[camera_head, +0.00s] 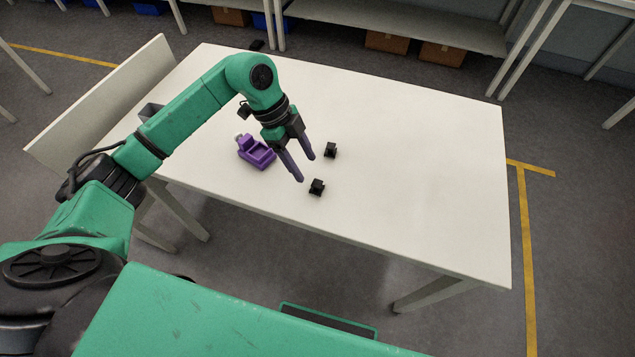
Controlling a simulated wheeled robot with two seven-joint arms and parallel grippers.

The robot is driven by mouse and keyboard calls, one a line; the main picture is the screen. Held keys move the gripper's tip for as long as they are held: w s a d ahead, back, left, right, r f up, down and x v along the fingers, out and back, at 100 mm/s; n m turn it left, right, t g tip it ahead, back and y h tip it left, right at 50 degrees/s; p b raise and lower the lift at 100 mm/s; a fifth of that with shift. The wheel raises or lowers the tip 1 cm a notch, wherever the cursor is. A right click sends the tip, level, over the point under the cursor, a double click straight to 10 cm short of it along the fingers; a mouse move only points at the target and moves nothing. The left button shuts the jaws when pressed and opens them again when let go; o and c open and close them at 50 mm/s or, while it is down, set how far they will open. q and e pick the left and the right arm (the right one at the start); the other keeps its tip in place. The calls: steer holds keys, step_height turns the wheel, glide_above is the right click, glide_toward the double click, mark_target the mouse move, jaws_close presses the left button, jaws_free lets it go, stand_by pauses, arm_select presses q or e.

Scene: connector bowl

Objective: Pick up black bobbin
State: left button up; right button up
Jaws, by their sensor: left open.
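Two small black bobbins are on the white table. One black bobbin (330,150) sits farther back, just right of my left gripper. The other black bobbin (317,187) sits nearer the front edge, just right of the near fingertip. My left gripper (305,169) is open and empty, its purple fingers pointing down toward the table between and left of the two bobbins. I cannot tell its exact height above the table. My right gripper is not in view.
A purple holder (256,152) stands on the white table (420,170) left of my gripper. A grey bin (150,111) is at the table's left end, partly behind my arm. The right half of the table is clear.

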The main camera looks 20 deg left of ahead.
mark_target(317, 183)
arm_select(q)
steer(key=p+x, duration=0.1)
steer(key=x, duration=0.6)
steer(key=shift+w+d+r+p, duration=0.1)
steer(key=shift+w+p, duration=0.05)
steer(key=shift+p, duration=0.15)
jaws_close()
